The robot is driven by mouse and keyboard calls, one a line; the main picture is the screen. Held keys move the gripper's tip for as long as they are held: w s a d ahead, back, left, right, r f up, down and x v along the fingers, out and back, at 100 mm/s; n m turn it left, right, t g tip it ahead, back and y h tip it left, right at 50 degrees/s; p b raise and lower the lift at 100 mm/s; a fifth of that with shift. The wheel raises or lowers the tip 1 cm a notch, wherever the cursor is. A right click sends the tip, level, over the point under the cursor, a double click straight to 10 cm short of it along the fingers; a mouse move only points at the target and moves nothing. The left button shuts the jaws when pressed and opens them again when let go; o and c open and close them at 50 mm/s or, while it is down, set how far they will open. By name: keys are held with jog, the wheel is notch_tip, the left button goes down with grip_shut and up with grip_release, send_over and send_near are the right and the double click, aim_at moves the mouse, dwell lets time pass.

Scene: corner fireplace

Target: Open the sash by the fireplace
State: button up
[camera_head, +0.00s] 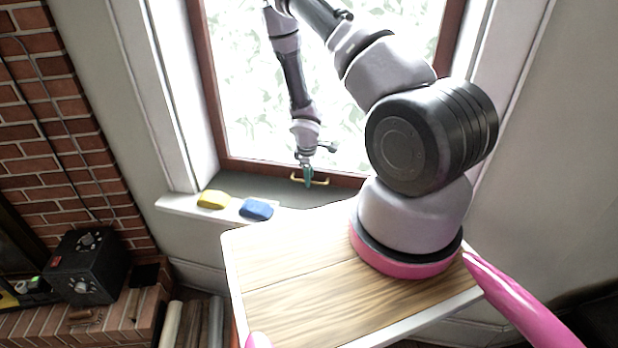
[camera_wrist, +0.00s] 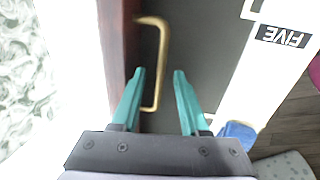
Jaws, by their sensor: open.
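The sash is a window with a reddish-brown frame and bright patterned glass (camera_head: 345,120); it looks closed in the head view. Its brown lower rail (camera_head: 245,166) carries a brass bar handle (camera_head: 322,182). In the wrist view the handle (camera_wrist: 163,45) stands out from the brown rail (camera_wrist: 115,45). My gripper (camera_head: 308,176) is at the handle in the head view, partly covering it. In the wrist view its teal fingers (camera_wrist: 160,75) are apart, with the handle's bar showing in the gap between them. I cannot tell whether either finger touches the bar.
A brick fireplace wall (camera_head: 60,130) and a black box with knobs (camera_head: 85,265) are at left. The wrist view shows a "FIVE" label (camera_wrist: 282,37).

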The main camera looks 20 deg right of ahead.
jog(key=shift+f, duration=0.3)
grip_shut()
dwell(1.3)
